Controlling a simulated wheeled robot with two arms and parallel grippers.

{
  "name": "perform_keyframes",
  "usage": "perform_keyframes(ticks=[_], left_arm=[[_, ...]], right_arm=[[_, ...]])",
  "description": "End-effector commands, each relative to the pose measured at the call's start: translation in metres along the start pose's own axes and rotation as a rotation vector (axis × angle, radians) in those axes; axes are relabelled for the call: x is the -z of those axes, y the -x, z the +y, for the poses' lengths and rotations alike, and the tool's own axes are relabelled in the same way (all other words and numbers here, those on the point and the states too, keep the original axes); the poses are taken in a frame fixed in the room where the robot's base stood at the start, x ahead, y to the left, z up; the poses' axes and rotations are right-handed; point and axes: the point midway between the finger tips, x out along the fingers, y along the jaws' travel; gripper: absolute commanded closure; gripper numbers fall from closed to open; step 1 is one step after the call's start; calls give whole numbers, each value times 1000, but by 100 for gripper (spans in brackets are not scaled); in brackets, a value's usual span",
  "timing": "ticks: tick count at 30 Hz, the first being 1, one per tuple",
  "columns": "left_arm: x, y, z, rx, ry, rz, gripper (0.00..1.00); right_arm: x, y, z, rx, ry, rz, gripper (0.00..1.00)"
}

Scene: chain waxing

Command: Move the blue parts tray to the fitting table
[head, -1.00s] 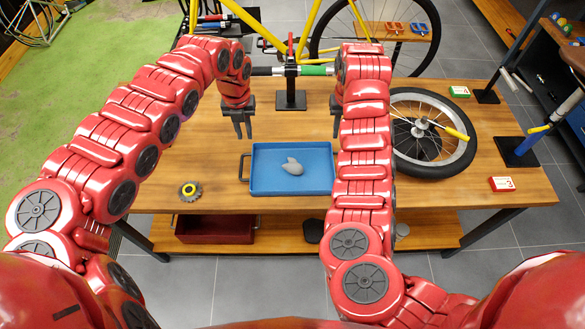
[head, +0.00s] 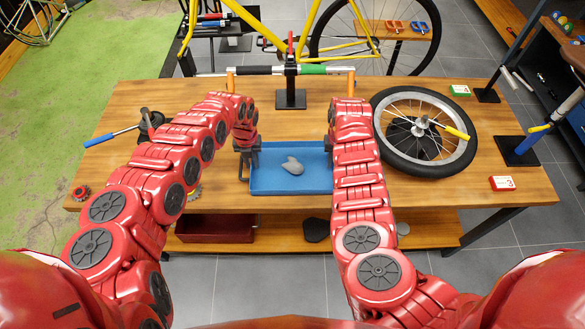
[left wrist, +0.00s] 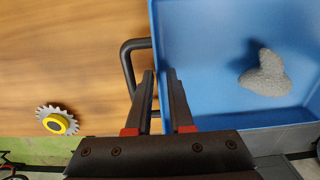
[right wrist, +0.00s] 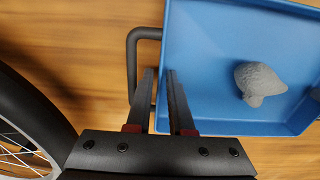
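The blue parts tray (head: 290,187) lies on the wooden workbench with a grey lump (head: 292,166) in it. Black handles show at its sides in the wrist views. My left gripper (head: 247,160) is down at the tray's left side. In the left wrist view its fingers (left wrist: 160,85) are apart on either side of the tray wall, by the handle (left wrist: 126,65). My right gripper is mostly hidden behind my right arm in the head view. In the right wrist view its fingers (right wrist: 159,85) are likewise apart over the wall, by the other handle (right wrist: 131,60).
A spoked wheel (head: 379,147) lies right of the tray. A blue-handled tool (head: 110,134) and a yellow-centred sprocket (left wrist: 57,121) are to the left. A bike stand (head: 291,98) is behind. Small green and red boxes (head: 502,183) sit at the right.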

Motion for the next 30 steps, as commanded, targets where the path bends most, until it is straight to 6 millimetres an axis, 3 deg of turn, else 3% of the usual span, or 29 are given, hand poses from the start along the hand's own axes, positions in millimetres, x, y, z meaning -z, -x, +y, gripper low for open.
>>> perform_keyframes(ticks=[4, 14, 18, 30], left_arm=[[2, -9, 1, -2, 1, 3, 80], [1, -10, 2, -3, 1, 2, 80], [1, -10, 2, -3, 1, 2, 100], [1, -10, 2, -3, 2, 2, 100]], right_arm=[[0, -8, 0, -1, 0, 0, 80], [0, -10, 0, -3, 2, 1, 80], [0, -10, 0, -2, 2, 1, 100], [0, -10, 0, -2, 2, 0, 100]])
